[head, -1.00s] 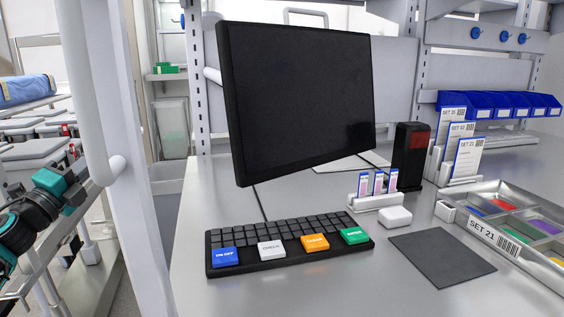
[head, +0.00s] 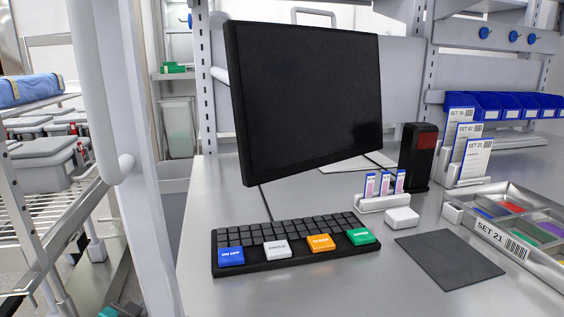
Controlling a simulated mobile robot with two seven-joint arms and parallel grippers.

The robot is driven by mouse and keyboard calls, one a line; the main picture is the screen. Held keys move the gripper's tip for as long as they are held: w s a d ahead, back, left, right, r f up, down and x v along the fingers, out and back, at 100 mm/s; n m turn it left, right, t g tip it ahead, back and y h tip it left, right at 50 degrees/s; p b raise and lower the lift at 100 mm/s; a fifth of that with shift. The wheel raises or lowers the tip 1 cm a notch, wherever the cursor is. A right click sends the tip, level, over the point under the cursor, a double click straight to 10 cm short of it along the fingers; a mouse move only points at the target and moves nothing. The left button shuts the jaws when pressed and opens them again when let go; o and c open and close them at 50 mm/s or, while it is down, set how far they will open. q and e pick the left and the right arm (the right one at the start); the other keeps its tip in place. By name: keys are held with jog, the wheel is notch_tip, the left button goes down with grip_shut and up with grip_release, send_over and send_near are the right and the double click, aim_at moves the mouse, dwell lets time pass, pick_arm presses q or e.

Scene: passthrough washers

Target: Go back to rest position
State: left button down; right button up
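Only a small dark and teal piece of what looks like my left arm (head: 120,312) shows at the bottom left edge of the head view, low beside the white upright post. The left gripper's fingers cannot be seen. My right arm and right gripper are out of view.
A metal bench holds a black monitor (head: 305,98), a keyboard with coloured keys (head: 290,246), a dark mat (head: 449,258) and a tray marked SET 21 (head: 492,241). A white post (head: 112,120) stands left of the bench. A wire rack with grey boxes (head: 48,160) is further left.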

pick_arm(q)
jog(key=s+d+f+n+g+h, duration=0.15)
jog(key=s+d+f, duration=0.25)
jog(key=s+d, duration=0.55)
jog(key=s+d+f+n+g+h, duration=0.1)
jog(key=s+d+f+h, duration=0.15)
jog(key=s+d, duration=0.65)
jog(key=s+a+r+y+p, duration=0.1)
jog(key=s+a+r+p, duration=0.2)
jog(key=p, duration=0.5)
jog(key=shift+s+a+r+y, duration=0.25)
jog(key=shift+s+a+y, duration=0.25)
jog(key=shift+a, duration=0.65)
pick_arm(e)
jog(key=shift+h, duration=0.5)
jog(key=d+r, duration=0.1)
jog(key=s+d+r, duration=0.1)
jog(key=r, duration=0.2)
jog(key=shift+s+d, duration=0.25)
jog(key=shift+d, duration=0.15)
pick_arm(q)
jog(key=shift+s, duration=0.1)
